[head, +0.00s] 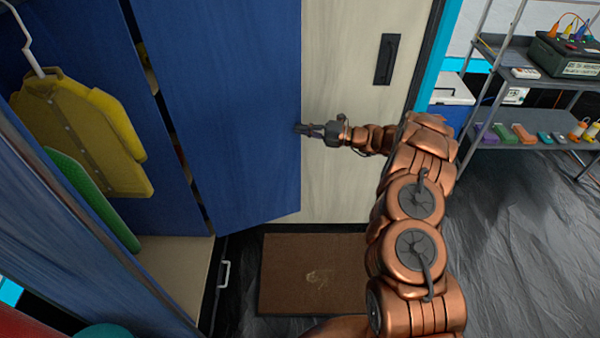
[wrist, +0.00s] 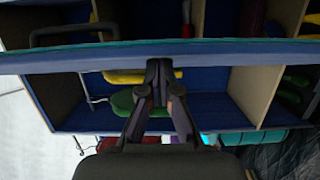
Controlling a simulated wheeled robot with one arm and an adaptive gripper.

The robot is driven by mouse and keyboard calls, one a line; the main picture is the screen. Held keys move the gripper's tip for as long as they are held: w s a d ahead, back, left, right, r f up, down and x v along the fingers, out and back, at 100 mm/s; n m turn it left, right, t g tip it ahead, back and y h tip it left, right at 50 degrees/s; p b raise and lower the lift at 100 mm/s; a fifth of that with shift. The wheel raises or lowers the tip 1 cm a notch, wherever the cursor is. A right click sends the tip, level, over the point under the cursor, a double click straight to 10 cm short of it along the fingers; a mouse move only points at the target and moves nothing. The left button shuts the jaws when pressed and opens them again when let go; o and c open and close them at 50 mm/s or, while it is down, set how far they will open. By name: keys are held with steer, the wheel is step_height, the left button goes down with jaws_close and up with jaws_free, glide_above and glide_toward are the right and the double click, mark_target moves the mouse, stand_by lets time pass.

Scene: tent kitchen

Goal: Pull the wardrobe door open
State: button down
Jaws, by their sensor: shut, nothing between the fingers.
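The wardrobe's interior shows at the left of the head view, with a yellow coat (head: 85,135) hanging in it. A tall blue door panel (head: 235,110) stands at an angle beside it, with a dark gap along its left edge. A pale wood panel (head: 340,190) with a black handle (head: 386,59) is to its right. My gripper (head: 302,129) is at the blue panel's right edge, below and left of that handle. In the wrist view my gripper (wrist: 165,66) is shut and empty, its tips by a long blue edge (wrist: 225,52). I cannot tell whether they touch it.
A brown mat (head: 310,275) lies on the dark floor below the panels. A small grey handle (head: 223,274) is low at the wardrobe. A metal shelf rack (head: 530,80) with boxes and small items stands at the right. The floor at the lower right is clear.

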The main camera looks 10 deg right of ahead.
steer(key=shift+w+a, duration=0.1)
steer(key=shift+w, duration=0.05)
steer(key=shift+a, duration=0.2)
